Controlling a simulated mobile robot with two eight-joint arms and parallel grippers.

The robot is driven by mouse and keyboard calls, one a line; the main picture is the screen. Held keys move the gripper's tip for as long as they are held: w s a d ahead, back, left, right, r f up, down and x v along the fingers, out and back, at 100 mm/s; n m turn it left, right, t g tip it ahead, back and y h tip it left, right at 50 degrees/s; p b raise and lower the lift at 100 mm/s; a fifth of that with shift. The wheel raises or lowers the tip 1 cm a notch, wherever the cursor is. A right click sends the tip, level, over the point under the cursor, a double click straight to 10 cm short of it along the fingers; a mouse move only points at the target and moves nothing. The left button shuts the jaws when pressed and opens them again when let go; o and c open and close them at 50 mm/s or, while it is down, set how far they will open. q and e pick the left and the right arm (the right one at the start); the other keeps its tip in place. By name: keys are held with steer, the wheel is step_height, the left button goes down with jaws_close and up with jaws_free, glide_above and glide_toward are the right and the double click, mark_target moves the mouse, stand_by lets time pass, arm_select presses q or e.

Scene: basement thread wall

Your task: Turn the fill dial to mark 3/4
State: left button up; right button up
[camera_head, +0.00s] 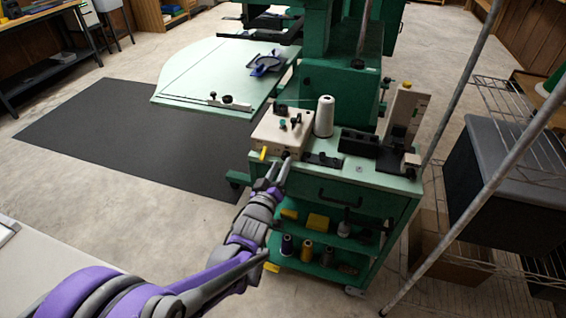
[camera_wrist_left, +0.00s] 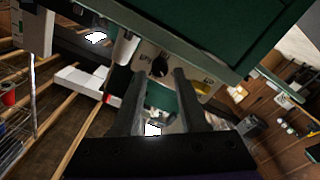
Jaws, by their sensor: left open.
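The fill dial (camera_wrist_left: 160,65) is a dark round knob on the front face of a beige unit (camera_head: 271,132), which stands on a green cart. Small dark markings show around the dial in the left wrist view, too small to read surely, so I cannot tell which mark it points at. My left gripper (camera_head: 281,171) is at the unit's front face, its tips partly covering the dial in the head view. In the left wrist view the left gripper (camera_wrist_left: 160,76) is open, its two fingers apart with the dial between or just beyond their tips. My right gripper is in neither view.
A yellow lever (camera_head: 263,153) sits left of the dial on the same face. A white thread cone (camera_head: 324,116) and black holders (camera_head: 359,143) stand on the green cart (camera_head: 396,181). Sloping metal poles and a wire shelf stand at right. A dark mat (camera_head: 120,130) lies clear at left.

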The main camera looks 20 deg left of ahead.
mark_target(286, 156)
arm_select(q)
steer(key=shift+w+d, duration=0.1)
steer(key=shift+w, duration=1.15)
jaws_close()
